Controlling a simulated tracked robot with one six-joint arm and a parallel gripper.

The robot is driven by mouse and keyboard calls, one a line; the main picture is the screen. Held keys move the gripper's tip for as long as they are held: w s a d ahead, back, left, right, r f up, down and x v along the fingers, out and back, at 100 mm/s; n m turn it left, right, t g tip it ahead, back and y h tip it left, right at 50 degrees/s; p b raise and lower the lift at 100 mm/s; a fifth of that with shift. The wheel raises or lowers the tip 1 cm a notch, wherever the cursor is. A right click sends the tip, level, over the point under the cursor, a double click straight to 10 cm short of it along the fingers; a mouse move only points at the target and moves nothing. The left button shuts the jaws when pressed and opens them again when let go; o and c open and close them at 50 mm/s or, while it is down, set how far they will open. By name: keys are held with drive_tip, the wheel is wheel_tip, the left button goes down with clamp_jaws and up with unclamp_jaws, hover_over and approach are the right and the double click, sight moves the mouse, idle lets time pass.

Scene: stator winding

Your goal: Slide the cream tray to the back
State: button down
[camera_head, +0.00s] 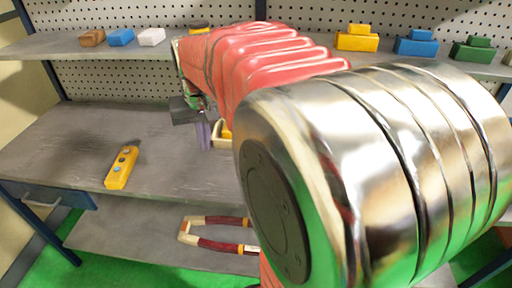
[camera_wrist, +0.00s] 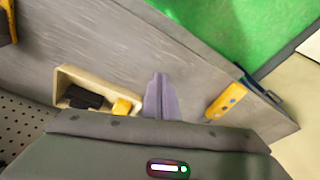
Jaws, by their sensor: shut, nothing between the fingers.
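The cream tray (camera_wrist: 95,79) lies on the grey bench in the wrist view, with a black item and a yellow block inside it. In the head view only a small part of the tray (camera_head: 216,136) shows; my arm hides the rest. My gripper (camera_head: 204,138) is shut and empty, pointing down just left of the tray there. In the wrist view my gripper's fingers (camera_wrist: 158,92) are together, beside the tray's right end. I cannot tell whether they touch it.
A yellow handheld control (camera_head: 122,168) lies on the bench at left, with clear bench around it. Several coloured blocks stand on the raised back shelf (camera_head: 62,46) before a pegboard. A red-handled tool (camera_head: 220,245) lies on the lower shelf.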

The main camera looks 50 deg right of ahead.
drive_tip(key=s+a+f+n+t, duration=0.1)
drive_tip(key=s+a+n+t, duration=0.2)
drive_tip(key=s+a, duration=1.1)
drive_tip(key=a+n, duration=0.2)
drive_tip(key=n, duration=0.1)
drive_tip(key=shift+a+f+y, duration=0.2)
drive_tip(key=shift+a+y, duration=0.2)
drive_tip(key=shift+s+a, duration=0.1)
